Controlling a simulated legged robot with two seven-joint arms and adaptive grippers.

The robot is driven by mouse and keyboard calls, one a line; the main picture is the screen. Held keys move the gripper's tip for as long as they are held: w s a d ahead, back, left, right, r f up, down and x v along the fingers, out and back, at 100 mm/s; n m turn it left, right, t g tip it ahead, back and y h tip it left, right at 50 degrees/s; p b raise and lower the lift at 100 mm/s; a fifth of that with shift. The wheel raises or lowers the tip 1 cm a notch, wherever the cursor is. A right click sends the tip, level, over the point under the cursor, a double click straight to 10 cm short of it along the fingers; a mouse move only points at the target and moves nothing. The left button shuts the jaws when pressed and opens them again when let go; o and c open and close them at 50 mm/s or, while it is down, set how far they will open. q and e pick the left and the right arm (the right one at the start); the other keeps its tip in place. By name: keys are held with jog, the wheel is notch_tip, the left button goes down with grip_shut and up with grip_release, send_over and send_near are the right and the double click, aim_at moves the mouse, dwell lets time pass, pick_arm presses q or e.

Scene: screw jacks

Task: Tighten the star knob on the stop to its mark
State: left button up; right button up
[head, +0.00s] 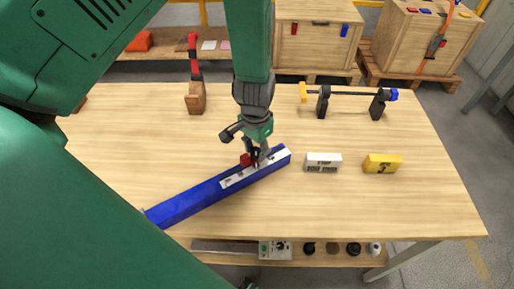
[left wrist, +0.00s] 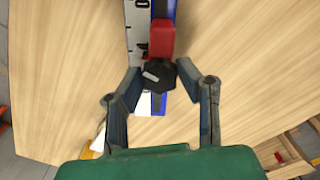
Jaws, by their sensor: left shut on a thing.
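A blue bar (head: 190,203) lies diagonally on the table, with a white scale strip (head: 236,178) near its right end. A red stop (head: 246,160) sits on the bar, and it shows as a red block in the left wrist view (left wrist: 161,38). A black star knob (left wrist: 158,76) with a light grey pointer is at the near end of the stop. My left gripper (head: 262,160) points down over the bar and is shut on the knob, one finger on each side in the left wrist view (left wrist: 160,80). The mark is too small to make out. My right gripper is out of view.
A white labelled block (head: 323,162) and a yellow block (head: 381,164) stand to the right of the bar. A clamp-like rod on black stands (head: 348,95) and a wooden block with a red upright (head: 195,98) are behind. The table's right front area is clear.

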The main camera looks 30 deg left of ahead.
aim_at(256, 151)
pick_arm(q)
jog(key=o, duration=1.1)
jog(key=shift+a, duration=0.1)
jog(key=shift+o, duration=0.2)
jog(key=shift+r, duration=0.1)
jog(key=shift+r, duration=0.3)
notch_tip(256, 151, up, 11)
